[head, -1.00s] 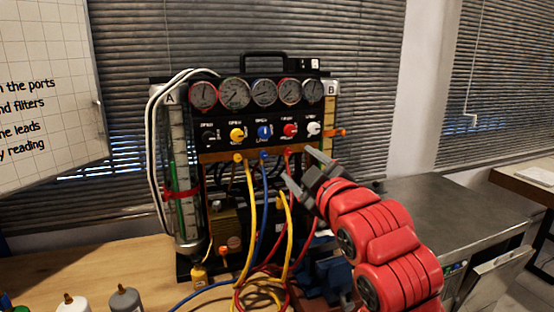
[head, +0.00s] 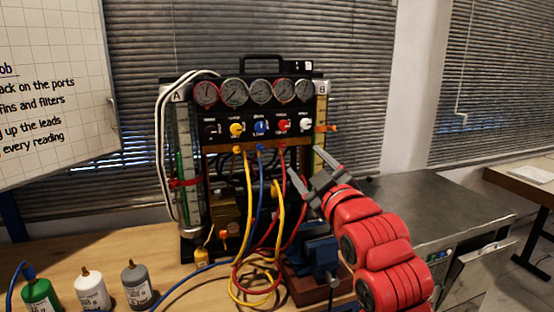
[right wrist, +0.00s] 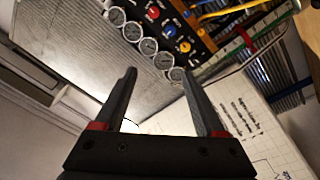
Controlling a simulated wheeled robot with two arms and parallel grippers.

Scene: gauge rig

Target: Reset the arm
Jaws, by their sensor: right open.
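My right gripper (head: 305,162) is open in the head view, with nothing between its fingers. Its red arm comes in from the lower right, and the fingertips point up and left toward the right side of the gauge rig (head: 222,128). In the picture the tips lie just right of the red hose; depth to the rig is hard to tell. In the right wrist view, the two open fingers (right wrist: 159,74) show empty space between them, with the gauges (right wrist: 149,47) beyond. My left gripper is out of view.
The rig stands on a wooden bench (head: 75,262) with looping hoses (head: 247,200) in front. A blue vise (head: 318,256) sits below my right gripper. Green, white and grey bottles (head: 137,286) stand front left. A metal-topped cabinet (head: 440,205) is at right; a whiteboard (head: 60,75) hangs left.

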